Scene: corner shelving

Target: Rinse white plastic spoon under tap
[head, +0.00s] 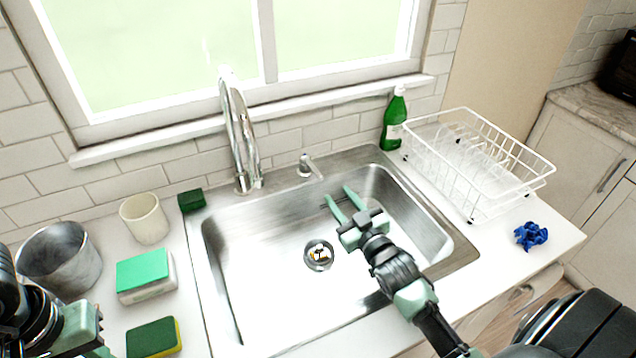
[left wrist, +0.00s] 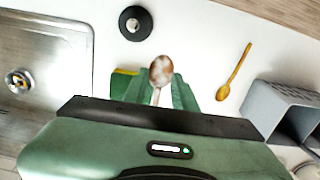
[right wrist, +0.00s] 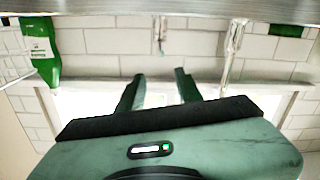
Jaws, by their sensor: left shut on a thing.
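The white plastic spoon (left wrist: 161,72) shows in the left wrist view, its bowl smeared reddish brown. In the head view my left gripper sits at the lower left edge, partly cut off, and the spoon cannot be seen there. My right gripper (head: 343,198) is open and empty above the right part of the sink (head: 270,290); its fingers also stand apart in the right wrist view (right wrist: 158,88). The chrome tap (head: 239,135) rises behind the sink, with a small lever (head: 310,166) to its right. No water shows.
Left of the sink are a cream cup (head: 145,219), a metal pot (head: 62,258), sponges (head: 152,338) and a boxed sponge (head: 145,275). Right are a green bottle (head: 394,120), a dish rack (head: 480,195) and a blue scrubber (head: 531,236). The sink basin is empty.

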